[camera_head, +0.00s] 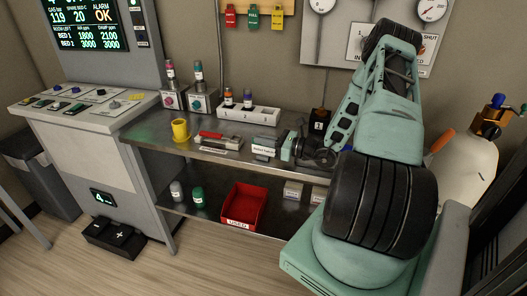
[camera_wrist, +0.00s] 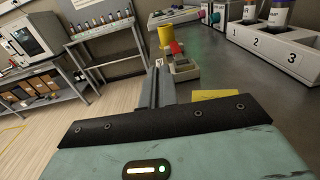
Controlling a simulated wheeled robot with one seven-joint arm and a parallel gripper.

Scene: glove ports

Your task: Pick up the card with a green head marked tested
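A green-headed card (camera_head: 252,17) hangs on the wooden board at the top of the head view, between a red one and a yellow one. The green card is not seen in the wrist view.
On the bench are a yellow cup (camera_head: 180,130), a grey device (camera_head: 228,144) with a red piece, and a white numbered rack (camera_head: 248,114) with bottles. A red bin (camera_head: 243,207) sits on the lower shelf. A gas cylinder (camera_head: 468,165) stands right.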

